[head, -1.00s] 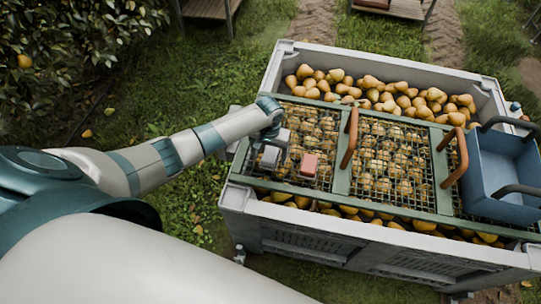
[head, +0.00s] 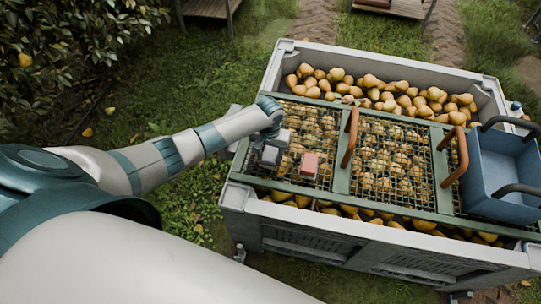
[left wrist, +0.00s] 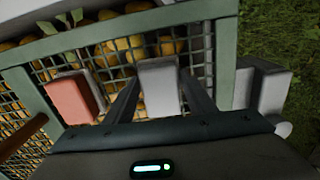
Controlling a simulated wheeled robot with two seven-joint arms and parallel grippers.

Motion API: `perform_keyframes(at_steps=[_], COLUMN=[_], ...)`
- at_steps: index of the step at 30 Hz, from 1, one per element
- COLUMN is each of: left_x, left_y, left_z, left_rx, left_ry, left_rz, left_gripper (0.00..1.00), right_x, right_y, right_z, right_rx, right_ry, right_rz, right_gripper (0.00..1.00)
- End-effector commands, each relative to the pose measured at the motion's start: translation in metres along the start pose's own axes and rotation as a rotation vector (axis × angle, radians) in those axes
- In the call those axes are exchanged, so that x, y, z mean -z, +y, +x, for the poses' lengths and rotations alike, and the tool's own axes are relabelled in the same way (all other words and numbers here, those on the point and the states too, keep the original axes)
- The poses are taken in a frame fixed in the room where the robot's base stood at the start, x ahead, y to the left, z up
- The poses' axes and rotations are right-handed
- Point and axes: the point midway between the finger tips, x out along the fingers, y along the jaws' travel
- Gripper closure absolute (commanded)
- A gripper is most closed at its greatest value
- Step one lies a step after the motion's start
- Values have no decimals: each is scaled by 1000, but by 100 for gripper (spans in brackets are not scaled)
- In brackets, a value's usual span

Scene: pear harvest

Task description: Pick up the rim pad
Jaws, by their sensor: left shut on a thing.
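A pale grey block, which looks like the rim pad (left wrist: 160,88), sits between the two fingers of my left gripper (left wrist: 165,100) in the left wrist view. My left gripper is shut on it. In the head view my left gripper (head: 275,143) is over the left end of the green-framed mesh top, and the grey block (head: 269,157) shows at its tip. I cannot tell whether the block touches the mesh. A pink-red block (head: 310,165) lies on the mesh just to the right, apart from the gripper; it also shows in the left wrist view (left wrist: 70,98). My right gripper is out of view.
The mesh panels lie in a green frame (head: 342,180) across a grey crate (head: 300,235) full of pears. Brown curved handles (head: 349,138) stand up from it. A blue open box (head: 500,180) is at the right. Another grey block (left wrist: 272,92) is at the frame's outer edge.

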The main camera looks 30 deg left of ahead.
Motion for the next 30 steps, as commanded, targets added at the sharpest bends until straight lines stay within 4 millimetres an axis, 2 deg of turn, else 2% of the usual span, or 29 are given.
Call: perform_keyframes(at_steps=[8,15,27,30], left_x=[0,1,-6,-7], left_y=[0,0,78,93], left_z=[-8,-40,-84,-94], left_rx=[0,-2,-4,-4], left_ry=[1,3,2,2], left_rz=[0,2,3,2], left_gripper=[73,73,73,73], right_x=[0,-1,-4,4], right_y=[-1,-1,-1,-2], right_z=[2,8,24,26], right_rx=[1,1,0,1], right_ry=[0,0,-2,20], right_rz=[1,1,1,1], right_gripper=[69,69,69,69])
